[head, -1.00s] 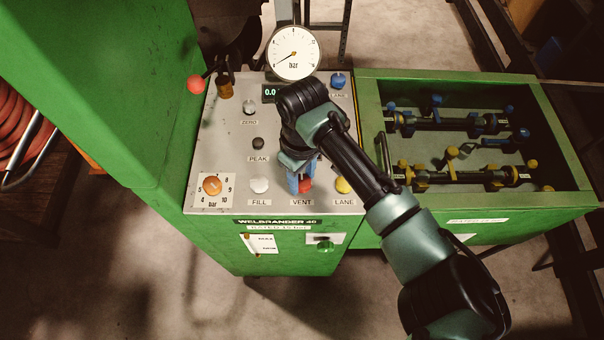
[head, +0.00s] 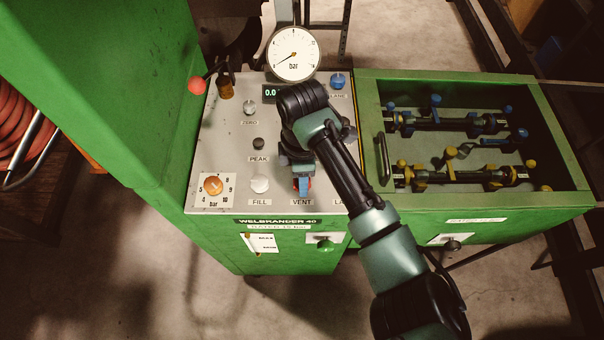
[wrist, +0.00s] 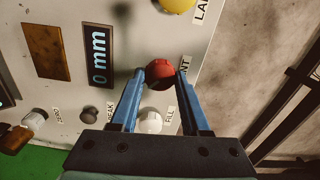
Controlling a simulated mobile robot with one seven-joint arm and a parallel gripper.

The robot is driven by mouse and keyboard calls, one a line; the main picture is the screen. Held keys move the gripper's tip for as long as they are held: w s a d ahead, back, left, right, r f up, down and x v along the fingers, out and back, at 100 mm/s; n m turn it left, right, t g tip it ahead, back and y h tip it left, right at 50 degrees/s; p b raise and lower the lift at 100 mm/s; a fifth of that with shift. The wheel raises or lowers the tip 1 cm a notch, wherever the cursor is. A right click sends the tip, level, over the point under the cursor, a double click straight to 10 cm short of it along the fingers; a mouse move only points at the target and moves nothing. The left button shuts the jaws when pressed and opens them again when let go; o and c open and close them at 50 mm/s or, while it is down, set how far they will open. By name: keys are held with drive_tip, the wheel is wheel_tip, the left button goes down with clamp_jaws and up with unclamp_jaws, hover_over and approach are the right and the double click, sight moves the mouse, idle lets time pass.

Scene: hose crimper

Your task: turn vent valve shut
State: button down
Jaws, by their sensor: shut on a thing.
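The vent valve is a red round knob (wrist: 160,75) on the grey panel, beside a VENT label partly covered by a finger in the wrist view. My gripper (wrist: 161,76) has its two blue fingers on either side of the knob, shut on it. The knob's turn angle cannot be told.
The white FILL knob (head: 259,184) is close on the left. The yellow LANE knob (wrist: 177,4) is on the other side of the vent knob. A pressure gauge (head: 294,54) stands at the panel's back. A green tray (head: 480,87) with hose fittings is at right.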

drive_tip(key=n, duration=0.4)
drive_tip(key=shift+n, duration=1.9)
drive_tip(key=shift+b, duration=0.3)
drive_tip(key=shift+c, duration=1.9)
unclamp_jaws()
wheel_tip(320, 180, up, 13)
